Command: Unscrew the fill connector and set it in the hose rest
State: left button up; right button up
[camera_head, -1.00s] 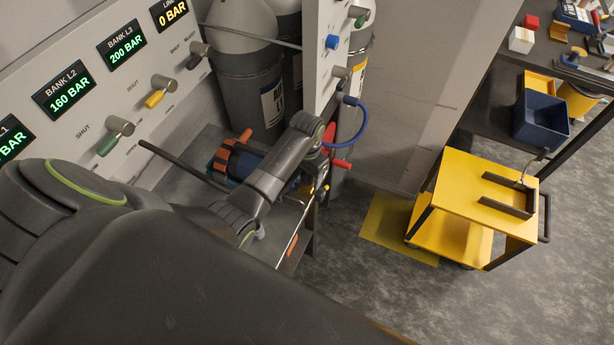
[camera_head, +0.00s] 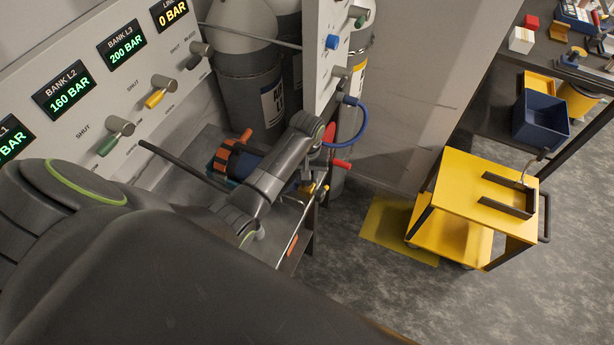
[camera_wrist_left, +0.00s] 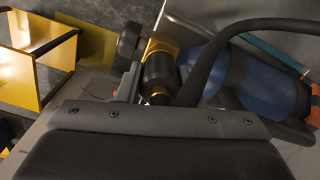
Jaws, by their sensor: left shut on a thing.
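The fill connector (camera_wrist_left: 160,75) is a black knurled grip with brass ends, seen in the left wrist view above my gripper's dark body. A black hose (camera_wrist_left: 215,60) curves close beside it. My left gripper (camera_head: 314,181) is at the cylinder's valve end and is shut on the connector; its fingertips are mostly hidden. A blue cylinder (camera_wrist_left: 250,80) lies behind the connector, with an orange-and-black collar (camera_head: 226,158) in the head view. Brass (camera_head: 307,188) shows near my gripper. I cannot pick out the hose rest for certain. My right gripper is not in view.
The valve panel (camera_head: 75,140) stands close on the left, with a blue hose (camera_head: 359,122) and red handle (camera_head: 341,165) near my wrist. A yellow cart (camera_head: 465,185) stands to the right with a dark bracket on top.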

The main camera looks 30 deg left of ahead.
pick_arm(q)
jog(key=n, duration=0.5)
jog(key=shift+n, duration=0.3)
jog(key=n, duration=1)
jog(key=shift+n, duration=0.4)
jog(key=n, duration=0.4)
jog(key=shift+n, duration=0.3)
jog(key=o, duration=1.1)
